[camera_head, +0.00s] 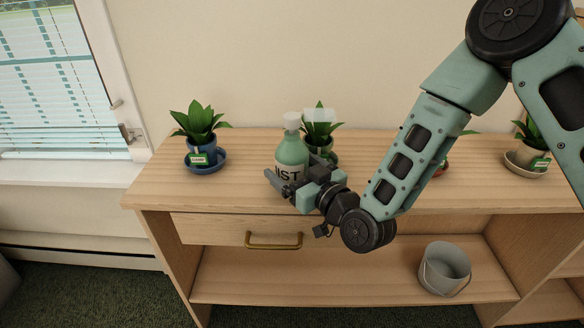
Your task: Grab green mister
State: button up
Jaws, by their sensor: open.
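The green mister (291,151) is a pale green bottle with a whitish spray head and dark lettering on its front. It stands upright on the wooden cabinet top (240,150), left of the middle. My gripper (273,180) is open, in front of the mister's lower part and overlapping it in the picture. The gripper hides the bottle's base and part of its lettering. I cannot tell whether the fingers touch the bottle.
A potted plant in a blue pot (201,152) stands left of the mister. Another plant (321,124) is close behind it on the right. Further right is a plant in a whitish pot (527,155). A grey bucket (444,268) sits on the lower shelf. A window (50,75) is at left.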

jog(key=shift+w+a, duration=0.2)
jog(key=shift+w, duration=0.1)
jog(key=c, duration=1.5)
jog(key=shift+c, duration=0.2)
jog(key=shift+r, duration=0.1)
